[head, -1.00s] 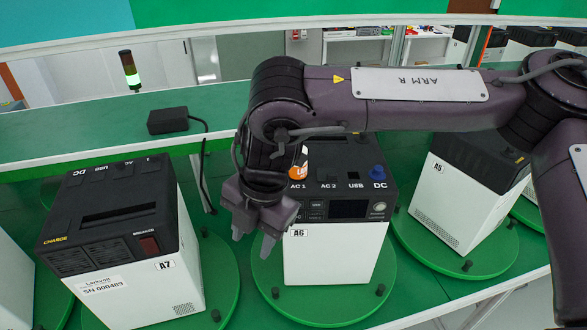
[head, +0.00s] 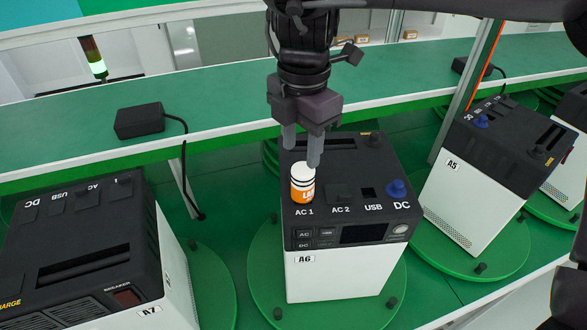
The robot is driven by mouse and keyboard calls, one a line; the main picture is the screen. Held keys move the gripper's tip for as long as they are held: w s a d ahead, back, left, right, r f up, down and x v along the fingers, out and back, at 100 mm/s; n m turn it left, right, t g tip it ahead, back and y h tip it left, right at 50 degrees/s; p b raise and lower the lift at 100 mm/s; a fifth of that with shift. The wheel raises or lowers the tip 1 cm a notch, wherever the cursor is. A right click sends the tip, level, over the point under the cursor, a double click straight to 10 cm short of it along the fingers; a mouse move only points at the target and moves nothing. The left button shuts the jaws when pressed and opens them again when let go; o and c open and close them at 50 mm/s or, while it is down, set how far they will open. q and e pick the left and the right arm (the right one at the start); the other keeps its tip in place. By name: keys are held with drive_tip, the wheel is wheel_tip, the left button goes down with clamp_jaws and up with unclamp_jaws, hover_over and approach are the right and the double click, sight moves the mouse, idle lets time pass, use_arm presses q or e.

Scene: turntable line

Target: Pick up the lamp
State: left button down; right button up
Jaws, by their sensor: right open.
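The lamp (head: 303,186) is a small orange and white cylinder with dark bands and a partly hidden label. It stands upright on the black top of the power unit A6 (head: 340,272), at the AC 1 socket. My right gripper (head: 301,155) points down just above the lamp, with its two grey fingers apart and nothing between them. One fingertip is close to the lamp's top; I cannot tell whether it touches. My left gripper is not in view.
Unit A6 sits on a green turntable (head: 262,272). Unit A7 (head: 75,250) stands at left and unit A5 (head: 495,155) at right. A blue knob (head: 396,188) is on A6's DC socket. A black adapter (head: 139,120) lies on the green shelf behind.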

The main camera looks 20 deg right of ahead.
sight(303, 169)
drive_tip(key=shift+f, duration=0.3)
drive_tip(key=s+f, duration=0.1)
drive_tip(key=f, duration=0.1)
drive_tip(key=shift+s+f+p, duration=0.35)
drive_tip(key=shift+p, duration=0.05)
drive_tip(key=f, duration=0.1)
drive_tip(key=f+p, duration=0.1)
drive_tip(key=shift+w+f+p, duration=0.25)
drive_tip(key=shift+f+p, duration=0.05)
drive_tip(key=shift+w+d+f, duration=0.1)
drive_tip(key=shift+w+f, duration=0.05)
drive_tip(key=shift+f, duration=0.6)
drive_tip(key=shift+c, duration=0.7)
drive_tip(key=c, duration=0.6)
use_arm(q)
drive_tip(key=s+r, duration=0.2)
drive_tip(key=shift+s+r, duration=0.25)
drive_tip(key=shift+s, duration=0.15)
use_arm(e)
drive_tip(key=shift+c, duration=0.3)
drive_tip(key=shift+r, duration=0.15)
